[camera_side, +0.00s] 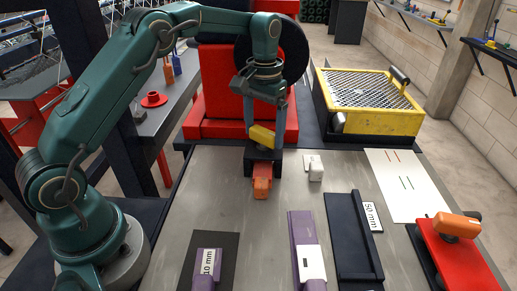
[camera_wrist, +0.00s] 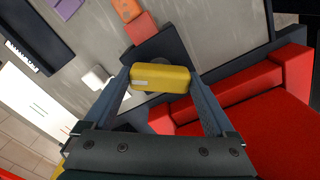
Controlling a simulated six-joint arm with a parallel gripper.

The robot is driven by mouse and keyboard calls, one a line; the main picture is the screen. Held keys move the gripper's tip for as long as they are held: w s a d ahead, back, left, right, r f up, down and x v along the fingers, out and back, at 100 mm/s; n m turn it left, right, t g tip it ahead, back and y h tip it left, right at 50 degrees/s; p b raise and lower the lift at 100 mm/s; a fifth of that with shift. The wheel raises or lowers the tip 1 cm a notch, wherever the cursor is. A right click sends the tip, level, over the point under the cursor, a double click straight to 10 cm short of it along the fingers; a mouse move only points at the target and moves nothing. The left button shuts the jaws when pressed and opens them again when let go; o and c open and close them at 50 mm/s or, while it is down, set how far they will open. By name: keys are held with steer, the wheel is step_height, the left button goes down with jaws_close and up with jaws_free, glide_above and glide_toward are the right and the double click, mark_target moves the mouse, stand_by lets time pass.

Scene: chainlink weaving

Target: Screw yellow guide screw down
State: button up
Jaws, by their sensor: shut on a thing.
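The yellow guide screw (camera_side: 262,135) has a block-shaped yellow head above a dark guide block (camera_side: 247,165) at the far edge of the grey table. In the wrist view the yellow head (camera_wrist: 160,78) lies crosswise between my two fingers. My gripper (camera_side: 264,126) points down from above and is shut on the yellow head. Its fingertips (camera_wrist: 160,80) meet the two ends of the head. A round dark part shows just behind the head; the thread is hidden. An orange-red piece (camera_side: 262,186) sticks out of the guide block toward the camera.
A red machine body (camera_side: 222,95) stands right behind the guide block. A white small part (camera_side: 315,170) lies to its right. Purple gauge (camera_side: 305,250), black channel (camera_side: 350,235) and red plate (camera_side: 462,262) lie in front. A yellow mesh tray (camera_side: 378,122) is at back right.

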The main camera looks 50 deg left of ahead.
mark_target(265, 130)
steer(key=m, duration=0.9)
steer(key=shift+r+m, duration=0.1)
steer(key=shift+m, duration=0.3)
stand_by(0.4)
steer(key=o, duration=1.1)
steer(key=shift+c, duration=0.2)
steer(key=shift+r, duration=2.55)
